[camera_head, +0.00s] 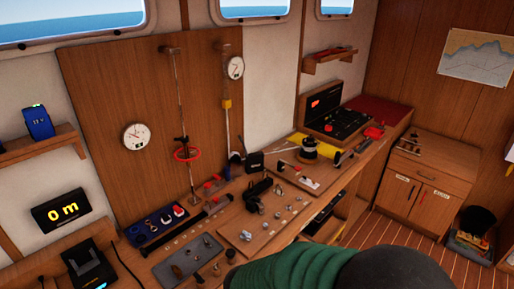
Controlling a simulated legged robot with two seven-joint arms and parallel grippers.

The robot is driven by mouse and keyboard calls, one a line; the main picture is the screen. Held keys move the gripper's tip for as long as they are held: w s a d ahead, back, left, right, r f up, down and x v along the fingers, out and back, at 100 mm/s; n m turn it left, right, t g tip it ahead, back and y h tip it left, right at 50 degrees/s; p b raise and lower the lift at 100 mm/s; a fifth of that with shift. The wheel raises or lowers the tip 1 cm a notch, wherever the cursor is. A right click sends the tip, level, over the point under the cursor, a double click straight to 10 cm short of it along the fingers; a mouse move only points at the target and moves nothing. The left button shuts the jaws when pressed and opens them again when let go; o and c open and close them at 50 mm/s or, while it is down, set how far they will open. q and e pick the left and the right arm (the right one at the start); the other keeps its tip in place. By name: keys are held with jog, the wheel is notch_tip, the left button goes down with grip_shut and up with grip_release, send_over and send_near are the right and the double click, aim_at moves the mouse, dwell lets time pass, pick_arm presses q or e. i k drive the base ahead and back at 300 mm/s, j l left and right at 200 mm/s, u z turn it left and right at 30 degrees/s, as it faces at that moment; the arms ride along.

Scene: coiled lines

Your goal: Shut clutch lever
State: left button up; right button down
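No gripper of mine shows in the head view. No part is clearly marked as the clutch lever, and I cannot tell which piece it is. A dark and white spool (310,149) sits on the wooden bench, with a thin rod reaching left from it. A small pale block with a red part (309,183) lies in front of the spool. A tall thin rod with a red ring (187,154) stands against the wood panel at the left. Whether any lever is open or shut is too small to tell.
A large green ribbed form (285,270) and a dark rounded form (385,272) block the bottom middle. Small metal parts crowd the bench mat (255,235). An open black case (340,115) stands farther back.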

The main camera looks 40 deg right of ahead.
aim_at(240, 138)
jog(key=j+z, duration=0.2)
jog(key=z, duration=0.25)
jog(key=k+j+z, duration=0.1)
jog(key=z, duration=0.3)
jog(key=k+j+z, duration=0.1)
jog(key=z, duration=0.35)
jog(key=j+u, duration=0.1)
jog(key=u, duration=0.35)
jog(key=i+l+u, duration=0.2)
jog(key=l+u, duration=0.15)
jog(key=u, duration=0.15)
jog(key=i+l+u, duration=0.1)
jog(key=l+u, duration=0.35)
jog(key=i+l+u, duration=0.1)
jog(key=l+u, duration=0.25)
jog(key=u, duration=0.15)
jog(key=l+u, duration=0.2)
jog(key=l, duration=1.35)
jog(key=k, duration=0.05)
